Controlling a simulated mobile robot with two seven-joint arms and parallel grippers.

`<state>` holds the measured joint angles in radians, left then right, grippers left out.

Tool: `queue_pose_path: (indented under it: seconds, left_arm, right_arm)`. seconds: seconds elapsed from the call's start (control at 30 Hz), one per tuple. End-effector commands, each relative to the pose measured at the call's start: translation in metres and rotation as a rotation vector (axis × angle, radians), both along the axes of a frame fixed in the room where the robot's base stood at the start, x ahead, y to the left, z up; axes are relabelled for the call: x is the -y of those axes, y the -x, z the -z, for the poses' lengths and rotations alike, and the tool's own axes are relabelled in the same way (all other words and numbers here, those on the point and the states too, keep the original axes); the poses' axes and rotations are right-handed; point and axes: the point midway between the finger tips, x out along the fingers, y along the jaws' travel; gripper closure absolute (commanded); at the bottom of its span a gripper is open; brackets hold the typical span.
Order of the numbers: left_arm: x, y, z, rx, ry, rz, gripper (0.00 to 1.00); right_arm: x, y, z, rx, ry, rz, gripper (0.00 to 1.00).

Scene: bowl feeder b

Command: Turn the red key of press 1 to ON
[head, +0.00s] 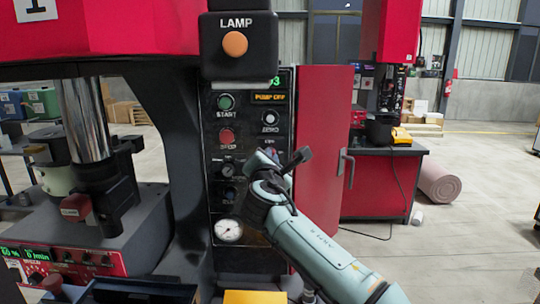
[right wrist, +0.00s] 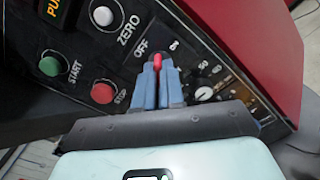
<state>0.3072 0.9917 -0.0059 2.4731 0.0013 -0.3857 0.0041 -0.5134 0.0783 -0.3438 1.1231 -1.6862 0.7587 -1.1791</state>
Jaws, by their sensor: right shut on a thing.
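The red key (right wrist: 157,61) shows in the right wrist view between the two blue-grey fingers of my right gripper (right wrist: 158,72), which are shut on it. The word OFF is readable just left of the key, and part of another label shows to its right. In the head view my right gripper (head: 270,158) is against the black control panel (head: 235,176) of press 1 and hides the key. The exact angle of the key is hard to tell. My left gripper is not in view.
The green START button (head: 226,102), red STOP button (head: 227,136) and white ZERO knob (head: 269,118) are close by on the panel. A round gauge (head: 228,231) is below. An open red door (head: 322,125) stands right of the panel.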

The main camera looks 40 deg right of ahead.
Motion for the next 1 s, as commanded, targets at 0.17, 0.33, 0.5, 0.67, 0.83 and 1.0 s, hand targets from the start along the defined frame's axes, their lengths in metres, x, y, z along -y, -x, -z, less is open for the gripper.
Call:
queue_pose_path:
  seconds: [0.17, 0.33, 0.5, 0.67, 0.83, 1.0]
  left_arm:
    - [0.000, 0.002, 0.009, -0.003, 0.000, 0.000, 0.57]
    - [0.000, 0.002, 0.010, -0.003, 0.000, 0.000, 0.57]
    - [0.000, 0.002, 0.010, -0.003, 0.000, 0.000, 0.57]
    - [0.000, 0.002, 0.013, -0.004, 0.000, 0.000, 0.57]
    - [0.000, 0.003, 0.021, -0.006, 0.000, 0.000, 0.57]
    - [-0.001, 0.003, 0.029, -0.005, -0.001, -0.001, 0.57]
  right_arm:
    - [0.001, 0.000, 0.001, 0.077, -0.091, 0.001, 1.00]
    - [0.000, 0.000, 0.000, 0.102, -0.122, 0.001, 1.00]
    - [0.000, 0.000, 0.000, 0.101, -0.121, 0.001, 1.00]
    - [0.000, 0.000, 0.001, 0.123, -0.145, 0.001, 1.00]
    - [0.000, 0.000, 0.002, 0.208, -0.246, 0.001, 1.00]
    - [0.000, 0.000, 0.002, 0.303, -0.357, 0.000, 1.00]
